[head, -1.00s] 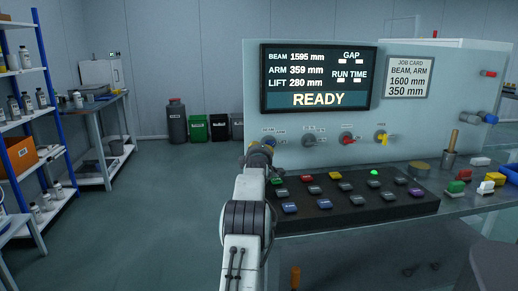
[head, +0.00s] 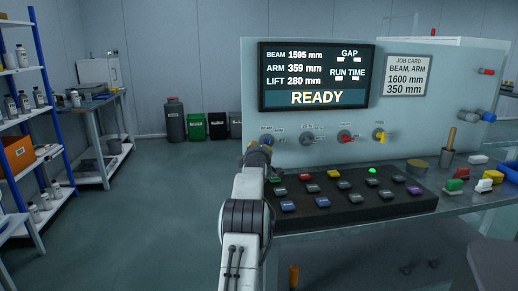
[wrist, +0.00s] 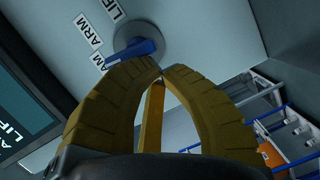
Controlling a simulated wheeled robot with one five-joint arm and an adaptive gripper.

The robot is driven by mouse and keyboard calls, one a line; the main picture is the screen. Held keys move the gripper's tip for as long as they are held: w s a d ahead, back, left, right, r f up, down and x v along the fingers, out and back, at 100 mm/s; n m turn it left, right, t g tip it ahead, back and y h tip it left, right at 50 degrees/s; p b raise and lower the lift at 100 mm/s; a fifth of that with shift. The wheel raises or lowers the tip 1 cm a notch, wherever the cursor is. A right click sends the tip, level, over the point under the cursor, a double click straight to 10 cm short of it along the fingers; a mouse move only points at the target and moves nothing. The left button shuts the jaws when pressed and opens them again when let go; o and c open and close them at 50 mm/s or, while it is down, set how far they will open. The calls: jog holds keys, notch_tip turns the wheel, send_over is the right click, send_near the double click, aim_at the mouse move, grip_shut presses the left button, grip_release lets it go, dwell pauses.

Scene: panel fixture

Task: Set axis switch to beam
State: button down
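The axis switch is the leftmost knob on the panel (head: 306,178), a grey disc with a blue handle (wrist: 135,50). In the wrist view, labels reading ARM, LIFT and a partly hidden one ending in AM surround it. The handle's left end lies close to the label ending in AM. My gripper (wrist: 161,72) has yellow-brown fingers whose tips meet just below the handle in the picture. Nothing shows between the tips; whether they touch the handle cannot be told. In the head view my gripper (head: 258,152) is just left of the switch, its tips unclear.
The display (head: 315,76) reads BEAM 1595, ARM 359, LIFT 280 and READY. The job card (head: 407,76) reads BEAM, ARM, 1600 mm, 350 mm. Several coloured buttons sit on the black console (head: 340,208) below. More knobs are to the right.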

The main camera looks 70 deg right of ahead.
jog(key=shift+f+n+b, duration=0.15)
jog(key=shift+n+b, duration=0.15)
jog(key=shift+b, duration=0.15)
jog(key=shift+s+d+f+n+b, duration=0.15)
jog(key=shift+f+n+b, duration=0.3)
jog(key=shift+n+b, duration=0.35)
jog(key=shift+s+f, duration=0.1)
jog(key=shift+f, duration=0.1)
jog(key=shift+b, duration=0.3)
